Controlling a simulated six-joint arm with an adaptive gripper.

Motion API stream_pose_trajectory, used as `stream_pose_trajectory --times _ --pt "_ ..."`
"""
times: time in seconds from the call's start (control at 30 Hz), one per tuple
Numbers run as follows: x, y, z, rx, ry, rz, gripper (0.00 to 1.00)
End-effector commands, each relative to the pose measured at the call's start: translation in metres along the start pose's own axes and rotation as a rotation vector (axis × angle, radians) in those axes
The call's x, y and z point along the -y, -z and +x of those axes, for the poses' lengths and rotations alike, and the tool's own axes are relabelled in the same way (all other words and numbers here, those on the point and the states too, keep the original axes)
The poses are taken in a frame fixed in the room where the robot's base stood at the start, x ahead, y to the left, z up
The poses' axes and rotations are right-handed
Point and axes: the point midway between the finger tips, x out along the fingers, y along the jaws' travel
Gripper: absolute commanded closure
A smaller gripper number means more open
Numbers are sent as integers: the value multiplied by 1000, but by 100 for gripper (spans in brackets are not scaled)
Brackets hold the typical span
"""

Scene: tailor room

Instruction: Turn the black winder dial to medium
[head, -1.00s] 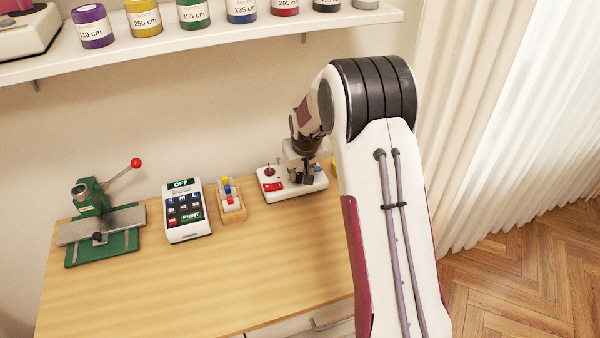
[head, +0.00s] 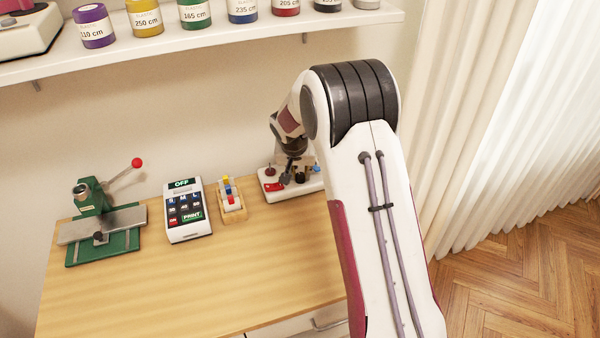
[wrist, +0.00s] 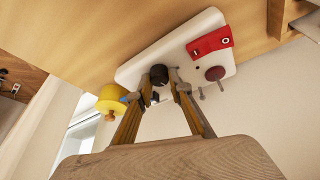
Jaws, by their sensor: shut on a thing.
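The white winder (head: 288,193) stands at the back right of the wooden table. In the wrist view its white body (wrist: 135,75) runs diagonally, and the black dial (wrist: 158,74) sits on it. My gripper (wrist: 161,80) has its fingertips on either side of the dial and is shut on it. In the head view my gripper (head: 291,179) is low over the winder, partly behind my arm, and the dial is hard to make out there. The dial's setting marks cannot be read.
The winder carries a red part (wrist: 210,41) and a dark red knob (wrist: 215,73). A yellow spool (wrist: 112,98) is beside it. Left are a block holder (head: 231,213), a label printer (head: 186,220) and a green press (head: 100,230). The table's front is clear.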

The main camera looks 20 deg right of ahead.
Motion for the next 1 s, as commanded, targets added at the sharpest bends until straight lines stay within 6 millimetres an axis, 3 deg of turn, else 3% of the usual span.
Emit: stream_pose_trajectory --times 0.9,0.93,1.0 --pt "0 0 0 6 -44 106 100" --pt "0 0 0 6 -44 106 73" --pt "1 0 0 6 -44 106 73"
